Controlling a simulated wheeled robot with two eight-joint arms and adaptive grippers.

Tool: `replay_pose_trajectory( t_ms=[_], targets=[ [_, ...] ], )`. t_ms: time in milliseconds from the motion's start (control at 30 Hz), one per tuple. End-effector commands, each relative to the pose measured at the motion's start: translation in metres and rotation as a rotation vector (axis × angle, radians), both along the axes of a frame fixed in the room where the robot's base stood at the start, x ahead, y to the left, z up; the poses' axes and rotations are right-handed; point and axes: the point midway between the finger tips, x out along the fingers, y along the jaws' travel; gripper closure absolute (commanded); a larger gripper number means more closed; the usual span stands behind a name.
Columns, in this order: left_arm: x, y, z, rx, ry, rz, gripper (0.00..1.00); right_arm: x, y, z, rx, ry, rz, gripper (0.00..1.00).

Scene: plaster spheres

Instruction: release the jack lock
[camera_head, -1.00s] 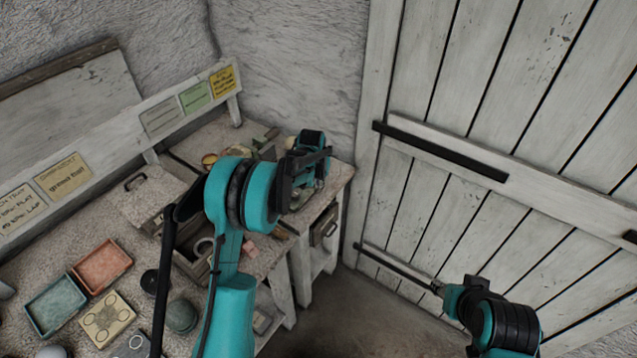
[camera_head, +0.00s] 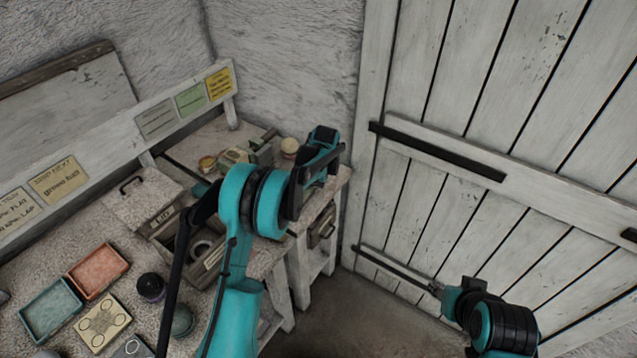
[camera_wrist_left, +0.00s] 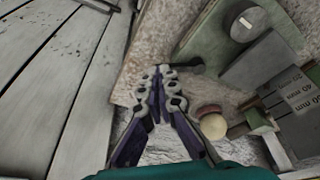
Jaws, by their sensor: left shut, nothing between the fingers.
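A green device with a grey block (camera_head: 240,155), possibly the jack, stands at the far end of the bench. In the left wrist view its green plate (camera_wrist_left: 212,42) carries a slotted grey disc (camera_wrist_left: 247,22). A dark lever with a rounded end (camera_wrist_left: 188,66) reaches from it towards my fingertips. My left gripper (camera_wrist_left: 160,74) is shut and empty, its tips just left of that lever; I cannot tell whether they touch. In the head view my left wrist hides its fingers. My right gripper (camera_head: 437,288) is low before the door, too small to read.
A block marked in mm (camera_wrist_left: 300,92) and a pale ball (camera_wrist_left: 213,126) lie near the device. An open box (camera_head: 188,250), a red tray (camera_head: 98,270) and a green tray (camera_head: 50,310) occupy the bench. A plank door (camera_head: 450,215) stands on the right.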

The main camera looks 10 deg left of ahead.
Motion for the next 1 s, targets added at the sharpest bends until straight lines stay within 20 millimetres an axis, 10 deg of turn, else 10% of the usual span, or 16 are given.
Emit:
replay_pose_trajectory(
  t_ms=[1000],
  targets=[
    [0.052, 0.005, 0.0, -0.001, -0.001, 0.798, 1.0, 0.0, 0.0, 0.004, 0.0, 0.0, 0.0, 0.6]
  ],
)
